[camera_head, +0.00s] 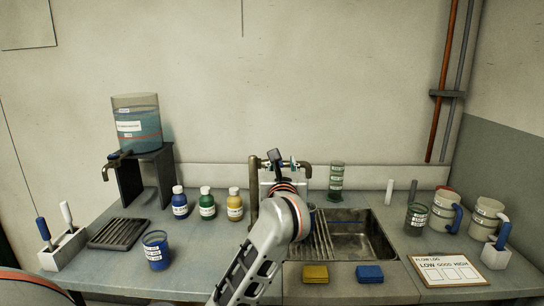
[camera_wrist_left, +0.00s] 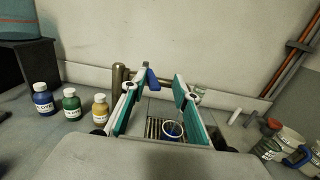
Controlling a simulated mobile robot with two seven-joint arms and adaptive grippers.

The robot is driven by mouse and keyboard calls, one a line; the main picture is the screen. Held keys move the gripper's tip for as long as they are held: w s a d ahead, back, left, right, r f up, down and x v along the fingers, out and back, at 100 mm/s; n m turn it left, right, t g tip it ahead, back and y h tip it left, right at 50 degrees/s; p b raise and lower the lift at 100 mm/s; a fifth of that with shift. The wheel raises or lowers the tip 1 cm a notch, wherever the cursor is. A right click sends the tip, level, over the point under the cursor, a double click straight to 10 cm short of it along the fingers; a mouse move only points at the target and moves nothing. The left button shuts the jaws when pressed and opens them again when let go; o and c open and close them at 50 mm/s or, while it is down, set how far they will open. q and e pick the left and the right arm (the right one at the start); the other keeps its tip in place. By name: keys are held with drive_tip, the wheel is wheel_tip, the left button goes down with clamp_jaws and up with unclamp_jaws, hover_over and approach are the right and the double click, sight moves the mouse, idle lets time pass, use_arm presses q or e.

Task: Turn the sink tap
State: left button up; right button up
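The sink tap is a brass pipe behind the sink, with a post (camera_head: 253,185) at left and a spout (camera_head: 307,168) bending down at right. In the left wrist view its post (camera_wrist_left: 118,80) stands left of my fingers. A dark lever (camera_head: 274,158) rises at the tap; a blue lever (camera_wrist_left: 152,78) shows between my fingertips in the wrist view, closer to the left one. My left gripper (camera_head: 281,167) is in front of the tap and hides part of it. Its teal fingers (camera_wrist_left: 160,80) are spread apart; contact with the lever cannot be told. My right gripper is not in view.
The steel sink (camera_head: 372,245) lies below, with a blue cup (camera_wrist_left: 172,130) in it. Blue, green and yellow bottles (camera_head: 235,205) stand left. A green-marked cylinder (camera_head: 336,182) stands right of the tap. Mugs (camera_head: 443,210) crowd the right side.

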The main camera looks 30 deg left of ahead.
use_arm(q)
drive_tip(key=v, duration=1.1)
drive_tip(key=shift+s, duration=0.25)
drive_tip(key=shift+d, duration=0.1)
